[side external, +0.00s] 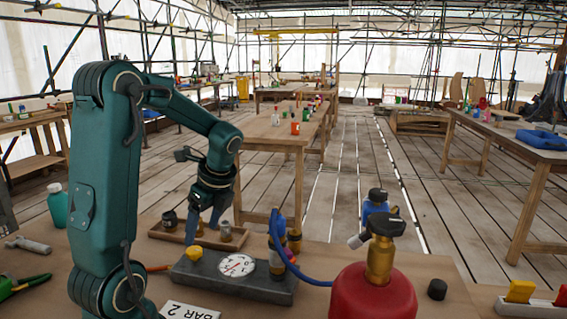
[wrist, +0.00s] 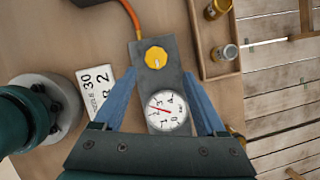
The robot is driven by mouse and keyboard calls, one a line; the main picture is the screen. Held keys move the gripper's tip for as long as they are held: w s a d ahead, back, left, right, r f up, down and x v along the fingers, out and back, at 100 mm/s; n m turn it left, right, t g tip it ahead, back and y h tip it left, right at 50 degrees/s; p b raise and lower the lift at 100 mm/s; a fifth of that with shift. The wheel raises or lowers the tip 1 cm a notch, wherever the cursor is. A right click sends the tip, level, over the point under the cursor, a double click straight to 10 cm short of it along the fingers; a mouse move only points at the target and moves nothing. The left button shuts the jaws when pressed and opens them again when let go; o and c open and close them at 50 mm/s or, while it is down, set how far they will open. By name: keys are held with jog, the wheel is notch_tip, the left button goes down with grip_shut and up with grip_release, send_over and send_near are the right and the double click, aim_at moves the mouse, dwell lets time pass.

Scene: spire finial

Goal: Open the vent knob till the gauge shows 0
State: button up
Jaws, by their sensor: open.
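A grey block (side external: 222,286) lies on the near table and carries a yellow vent knob (side external: 194,254) and a round white gauge (side external: 237,265). In the wrist view the knob (wrist: 156,57) has a pale pointer mark, and the gauge (wrist: 166,111) shows a red needle on a numbered dial. The needle is off to the left of the dial; its exact reading is too small to tell. My gripper (side external: 204,230) is above the block, pointing down. In the wrist view its blue fingers (wrist: 158,76) are wide apart and empty, one to each side of the block.
A white card (wrist: 98,90) lies beside the block. A wooden tray (side external: 205,237) with small metal parts is behind it. A red canister (side external: 372,296) with a brass valve and a blue hose (side external: 285,258) stand at the right. A hammer (side external: 30,246) lies at the left.

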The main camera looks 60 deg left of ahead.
aim_at(194, 250)
jog(key=shift+s+a+f, duration=0.35)
jog(key=shift+s+f, duration=0.15)
jog(key=shift+f, duration=0.15)
jog(key=shift+x, duration=2.1)
jog(key=shift+d, duration=0.1)
grip_shut()
jog(key=shift+n, duration=0.3)
